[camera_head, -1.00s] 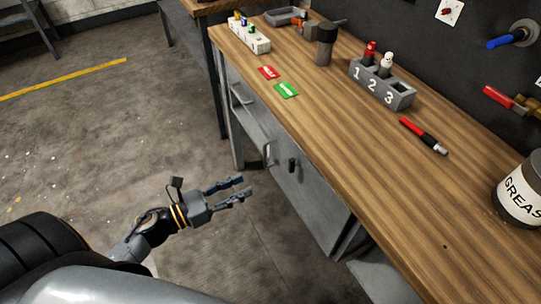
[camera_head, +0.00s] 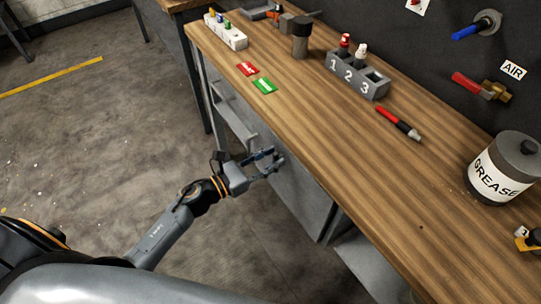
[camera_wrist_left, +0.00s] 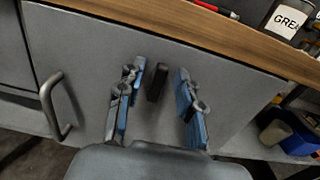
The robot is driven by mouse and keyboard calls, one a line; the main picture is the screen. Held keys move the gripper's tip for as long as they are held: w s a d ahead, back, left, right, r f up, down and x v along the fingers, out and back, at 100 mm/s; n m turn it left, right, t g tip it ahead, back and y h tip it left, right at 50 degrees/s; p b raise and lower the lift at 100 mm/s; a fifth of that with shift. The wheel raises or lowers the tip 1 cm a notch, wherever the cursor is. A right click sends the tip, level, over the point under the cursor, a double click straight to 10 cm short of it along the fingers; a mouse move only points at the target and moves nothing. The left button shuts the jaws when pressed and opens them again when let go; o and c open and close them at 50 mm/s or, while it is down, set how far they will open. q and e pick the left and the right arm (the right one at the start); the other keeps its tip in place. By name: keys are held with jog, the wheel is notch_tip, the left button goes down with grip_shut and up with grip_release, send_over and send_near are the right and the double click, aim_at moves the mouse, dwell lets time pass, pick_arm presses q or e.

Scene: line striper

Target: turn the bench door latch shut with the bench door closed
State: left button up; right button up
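The bench door (camera_wrist_left: 210,95) is a grey panel under the wooden top. It looks closed, lying flat in the bench front; it also shows in the head view (camera_head: 300,198). The bench door latch (camera_wrist_left: 156,84) is a small black lever, roughly upright with a slight tilt in the wrist view. My left gripper (camera_wrist_left: 159,72) is open, with one finger on each side of the latch and a visible gap to each. In the head view my left gripper (camera_head: 277,160) is at the door front and hides the latch. My right gripper is out of view.
A bar handle (camera_wrist_left: 55,105) stands out from the door left of the latch. The bench top (camera_head: 330,155) overhangs above. An open shelf with bins (camera_wrist_left: 290,132) lies to the right. The floor (camera_head: 90,130) left of the bench is clear.

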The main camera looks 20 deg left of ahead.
pick_arm(q)
jog(key=shift+w+d, duration=0.1)
jog(key=shift+c, duration=0.4)
grip_shut()
